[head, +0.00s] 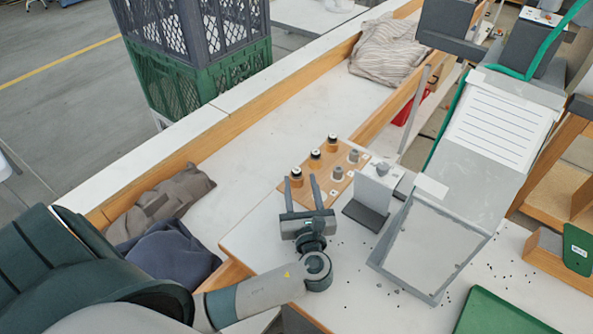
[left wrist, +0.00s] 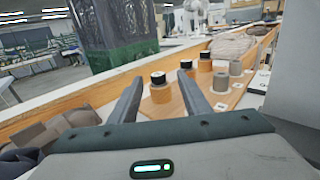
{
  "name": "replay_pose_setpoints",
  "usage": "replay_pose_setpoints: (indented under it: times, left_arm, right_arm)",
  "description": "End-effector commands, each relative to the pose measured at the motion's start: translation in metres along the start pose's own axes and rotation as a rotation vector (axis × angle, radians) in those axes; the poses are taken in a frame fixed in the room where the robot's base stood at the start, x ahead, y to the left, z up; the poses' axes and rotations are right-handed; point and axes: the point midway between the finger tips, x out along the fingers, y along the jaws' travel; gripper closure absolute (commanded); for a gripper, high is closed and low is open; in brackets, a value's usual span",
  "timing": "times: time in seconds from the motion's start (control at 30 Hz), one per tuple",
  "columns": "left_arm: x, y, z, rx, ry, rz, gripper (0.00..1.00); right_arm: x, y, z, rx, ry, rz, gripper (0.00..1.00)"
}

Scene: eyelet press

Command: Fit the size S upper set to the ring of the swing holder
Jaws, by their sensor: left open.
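A wooden board (head: 322,198) on the white table carries a row of black-topped pieces, the nearest one (head: 296,174) at its left edge. Beside them stand grey cylindrical pieces (head: 338,173). I cannot read which is size S. My left gripper (head: 300,181) is open and empty at the near end of the board. In the left wrist view the nearest black-topped piece (left wrist: 160,92) shows between and beyond the fingertips; I see no contact. A small grey and white press (head: 374,187) stands right of the board; its swing holder and ring are not clear to me. My right gripper is out of view.
A large grey machine (head: 430,250) with a sloping white-panelled top stands right of the press. Small dark bits lie scattered on the table. Folded dark cloths (head: 165,245) lie left, and a striped cloth (head: 388,52) lies at the back. A green crate (head: 215,75) stands beyond the ledge.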

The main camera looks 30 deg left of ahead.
Motion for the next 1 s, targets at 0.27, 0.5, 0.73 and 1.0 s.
replay_pose_setpoints:
  times: [0.27,0.5,0.73,1.0]
  left_arm:
    - [0.005,0.000,-0.001,0.000,0.001,0.000,0.56]
    - [0.008,0.001,0.000,0.002,0.001,0.000,0.56]
    - [0.033,0.004,-0.002,0.004,-0.001,0.000,0.56]
    - [0.056,0.004,-0.006,0.001,0.001,0.000,0.56]
  right_arm:
    - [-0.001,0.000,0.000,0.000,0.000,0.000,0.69]
    - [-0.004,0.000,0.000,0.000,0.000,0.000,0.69]
    - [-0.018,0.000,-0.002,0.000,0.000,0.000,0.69]
    - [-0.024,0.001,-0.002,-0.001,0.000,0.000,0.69]
